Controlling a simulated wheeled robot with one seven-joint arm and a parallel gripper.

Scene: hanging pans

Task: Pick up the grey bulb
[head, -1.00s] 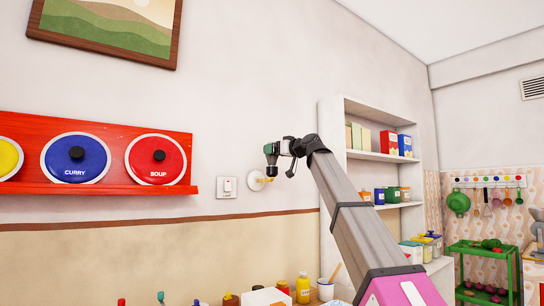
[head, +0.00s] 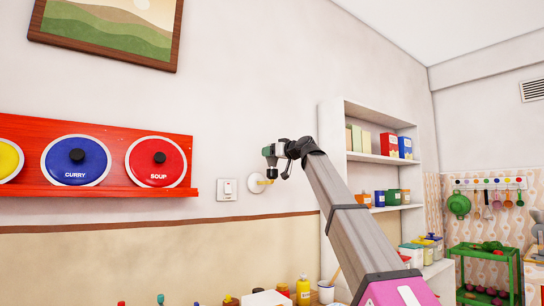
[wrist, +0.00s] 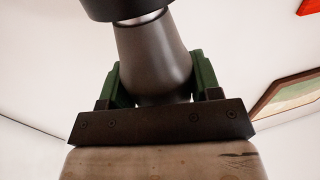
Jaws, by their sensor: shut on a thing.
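My gripper (wrist: 152,84) is shut on the grey bulb (wrist: 155,52), with a green finger on each side of its smooth, tapering body. A dark, wider part (wrist: 125,8) shows beyond a pale band at the top of the wrist view and is cut off by the frame. In the head view my gripper (head: 270,152) is high in front of the wall, with a dark piece hanging below it. This is close to a white round wall fixture with a yellow part (head: 257,183). I cannot tell whether they touch.
A white switch (head: 227,189) is on the wall left of the fixture. A red rack (head: 100,126) with round coloured lids is further left. A white shelf unit (head: 335,130) stands behind my arm. Bottles and jars, including a yellow bottle (head: 303,291), stand below.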

